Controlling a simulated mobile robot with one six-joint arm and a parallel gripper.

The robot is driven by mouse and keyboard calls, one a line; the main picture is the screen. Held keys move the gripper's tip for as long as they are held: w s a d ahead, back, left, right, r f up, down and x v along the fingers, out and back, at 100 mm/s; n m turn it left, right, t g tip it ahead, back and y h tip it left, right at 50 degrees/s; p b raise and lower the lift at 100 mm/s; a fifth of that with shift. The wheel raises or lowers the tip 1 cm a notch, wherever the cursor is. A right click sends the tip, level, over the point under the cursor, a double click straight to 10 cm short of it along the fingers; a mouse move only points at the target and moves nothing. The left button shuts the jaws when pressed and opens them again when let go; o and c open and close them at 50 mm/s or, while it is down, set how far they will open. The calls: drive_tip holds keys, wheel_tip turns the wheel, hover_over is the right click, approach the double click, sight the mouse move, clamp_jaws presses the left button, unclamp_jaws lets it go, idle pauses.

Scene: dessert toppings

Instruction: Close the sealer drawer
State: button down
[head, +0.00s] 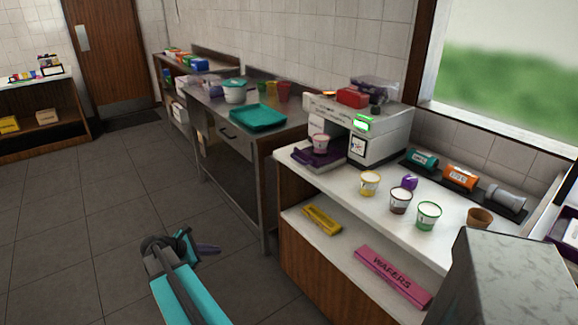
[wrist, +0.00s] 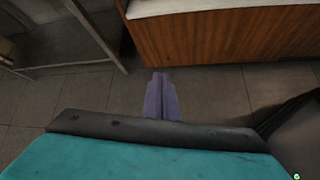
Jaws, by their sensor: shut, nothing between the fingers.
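The sealer (head: 378,132) is a white machine with a green lit display on the counter against the wall. Its purple drawer (head: 318,157) sticks out at the front left, over the counter's left end. A cup (head: 320,143) with a pinkish top sits in the drawer. My gripper (head: 208,249) is low over the floor in front of the counter, well apart from the sealer. Its purple fingers are together and empty in the wrist view (wrist: 161,98). The wrist view does not show the sealer or drawer.
A grey block (head: 510,275) fills the lower right. The floor at left is clear.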

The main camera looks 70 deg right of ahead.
sight(296, 159)
drive_tip(key=s+d+r+g+h, duration=0.1)
drive_tip(key=s+d+r, duration=0.2)
drive_tip(key=d+r, duration=0.3)
drive_tip(key=s+d+r+n+g+h, duration=0.1)
drive_tip(key=s+d+r, duration=0.3)
drive_tip(key=d+r, duration=0.3)
drive_tip(key=s+d+r+n+g+h, duration=0.1)
drive_tip(key=s+d+r+g+h, duration=0.1)
drive_tip(key=d+r, duration=0.5)
wheel_tip(296, 159, up, 6)
drive_tip(key=shift+s+r+b, duration=0.25)
drive_tip(key=shift+s+b, duration=0.05)
drive_tip(key=shift+s, duration=0.5)
drive_tip(key=p+x, duration=0.2)
drive_tip(key=x, duration=1.2)
drive_tip(key=shift+a, duration=0.1)
drive_tip(key=shift+w, duration=0.1)
